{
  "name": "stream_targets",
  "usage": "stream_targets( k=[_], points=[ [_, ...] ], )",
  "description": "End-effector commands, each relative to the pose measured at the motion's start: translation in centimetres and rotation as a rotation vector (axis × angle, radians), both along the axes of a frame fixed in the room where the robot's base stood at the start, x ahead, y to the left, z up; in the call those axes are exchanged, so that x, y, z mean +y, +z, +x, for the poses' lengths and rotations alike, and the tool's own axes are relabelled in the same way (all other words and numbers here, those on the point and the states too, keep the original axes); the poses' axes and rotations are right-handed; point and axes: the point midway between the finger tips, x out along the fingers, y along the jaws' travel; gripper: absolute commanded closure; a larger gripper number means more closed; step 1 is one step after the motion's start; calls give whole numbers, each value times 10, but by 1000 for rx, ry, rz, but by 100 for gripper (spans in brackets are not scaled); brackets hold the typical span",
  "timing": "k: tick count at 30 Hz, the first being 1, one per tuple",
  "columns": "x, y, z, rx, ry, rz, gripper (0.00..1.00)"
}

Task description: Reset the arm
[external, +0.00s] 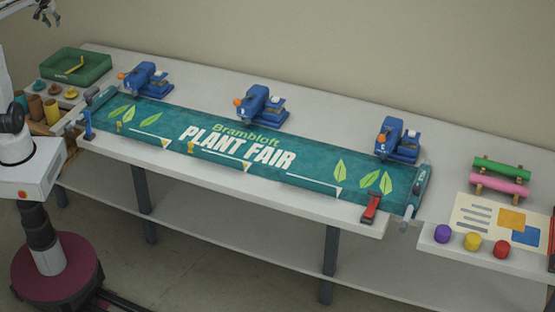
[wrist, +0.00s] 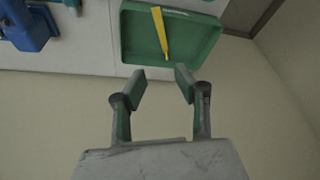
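My gripper shows in the wrist view (wrist: 160,84) with its two fingers apart and nothing between them. In the external view my gripper (external: 48,12) is at the top left, raised above the left end of the bench and partly cut off by the picture edge. Beyond the fingertips in the wrist view is a green tray (wrist: 133,35) with a yellow tool (wrist: 160,32) in it. The same green tray (external: 98,75) stands at the bench's far left end in the external view. My gripper is apart from both.
A green "Brambloft Plant Fair" banner (external: 300,172) lies along the white bench (external: 330,95). Three blue devices (external: 398,138) stand behind it. A red clamp (external: 371,207) is at its front right edge. Coloured rolls (external: 502,168) and knobs (external: 472,241) are at the right.

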Motion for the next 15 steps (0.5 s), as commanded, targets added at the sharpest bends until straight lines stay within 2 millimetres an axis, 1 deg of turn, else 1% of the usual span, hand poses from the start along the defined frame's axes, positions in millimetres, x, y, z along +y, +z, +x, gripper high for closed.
stream_targets(
  k=[1,3,8,9,11,15],
  points=[
    [0,-2,-18,-14,0,0,70],
    [0,-5,-39,-34,0,0,70],
    [0,-15,-86,-80,0,0,70],
    [0,-19,-98,-91,0,0,70],
    [0,-25,-115,-109,0,0,70],
    [0,-43,-155,-148,0,0,70]
  ],
)
